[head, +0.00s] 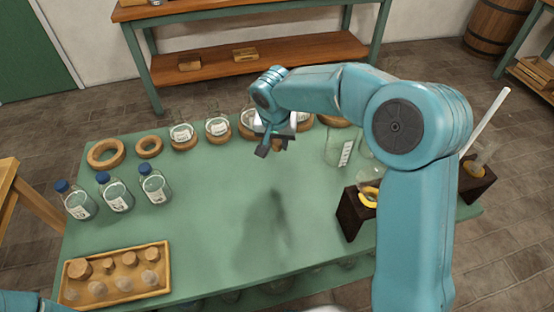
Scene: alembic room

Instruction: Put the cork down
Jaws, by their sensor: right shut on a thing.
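My right gripper (272,144) is above the far middle of the green table, in front of the row of flasks. It is shut on a small brown cork (281,144), mostly hidden by the fingers. A shadow falls on the bare tabletop nearer to me. A wooden tray (166,262) lies at the table's near left, with several brown corks (80,268) and pale rounded stoppers (151,279) in it. Only a blue piece of my left arm shows at the bottom left corner; its gripper is out of view.
Round flasks (182,136) sit on cork rings along the far edge; two rings (105,165) at left are empty. Three blue-capped bottles (115,193) stand at left. A beaker (338,150) and dark stand (352,215) are at right. The green table's (220,225) middle is clear.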

